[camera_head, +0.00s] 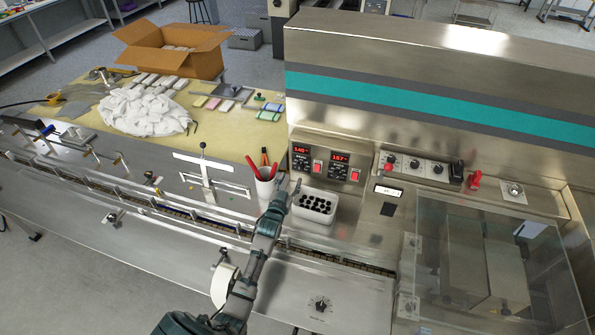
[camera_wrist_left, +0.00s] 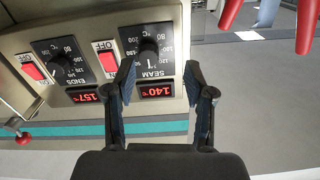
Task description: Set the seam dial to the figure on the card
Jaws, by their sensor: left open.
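The seam dial (camera_wrist_left: 149,52) is a black knob on a dark scale plate, beside a red display (camera_wrist_left: 157,91) reading 140°C. In the head view the seam dial (camera_head: 302,163) is on the left half of the heater panel. My left gripper (camera_wrist_left: 160,80) is open and empty, its fingers on either side of the seam display in the wrist view. In the head view my left gripper (camera_head: 289,186) is just in front of the panel. I see no contact with the knob. I cannot make out a card with a readable figure. My right gripper is out of view.
The ends dial (camera_wrist_left: 62,65) sits beside it, its display reading 157°C. Red switches (camera_head: 317,167) flank the dials.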

